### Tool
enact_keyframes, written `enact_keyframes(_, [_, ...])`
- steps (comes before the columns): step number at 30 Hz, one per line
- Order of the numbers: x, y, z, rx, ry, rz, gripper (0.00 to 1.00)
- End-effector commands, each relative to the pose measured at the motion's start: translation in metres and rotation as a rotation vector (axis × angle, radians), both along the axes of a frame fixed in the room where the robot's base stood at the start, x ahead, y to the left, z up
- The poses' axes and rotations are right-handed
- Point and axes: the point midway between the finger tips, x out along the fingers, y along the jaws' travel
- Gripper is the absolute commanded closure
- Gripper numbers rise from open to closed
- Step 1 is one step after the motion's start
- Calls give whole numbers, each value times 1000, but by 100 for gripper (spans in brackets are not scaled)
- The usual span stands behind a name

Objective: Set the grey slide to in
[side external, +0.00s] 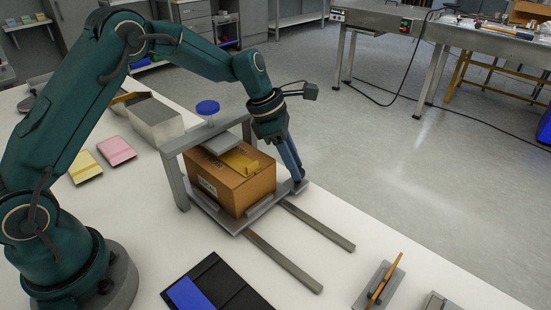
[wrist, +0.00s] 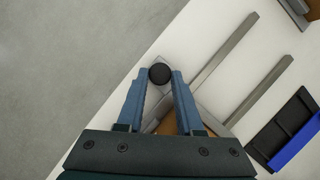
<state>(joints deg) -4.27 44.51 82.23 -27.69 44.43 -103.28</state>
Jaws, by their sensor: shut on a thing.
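The grey slide (side external: 233,222) is a flat plate on two grey rails (side external: 318,228). It sits at the rails' far end, under a grey frame, and carries a brown cardboard box (side external: 205,185). A dark round knob (wrist: 160,73) stands at the slide's corner in the wrist view. My gripper (wrist: 161,76) has its blue fingers on either side of this knob and is shut on it. In the side view my gripper (side external: 298,180) reaches down beside the box, and its fingers hide most of the knob.
The frame (side external: 181,188) stands around the box, with a blue knob (side external: 207,107) and a plate above it. The rails' near stretch is bare.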

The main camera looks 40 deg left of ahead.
Motion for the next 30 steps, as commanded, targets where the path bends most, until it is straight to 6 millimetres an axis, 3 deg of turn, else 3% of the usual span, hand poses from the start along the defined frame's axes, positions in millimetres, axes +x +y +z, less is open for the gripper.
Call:
enact_keyframes(8, [0,3,0,-1,-1,-1,100])
enact_keyframes(9, [0,3,0,-1,-1,-1,61])
enact_keyframes(11, [0,3,0,-1,-1,-1,38])
enact_keyframes(12, [0,3,0,-1,-1,-1,34])
enact_keyframes(22, [0,4,3,0,-2,-1,34])
enact_keyframes(30, [-8,15,35,0,-5,0,34])
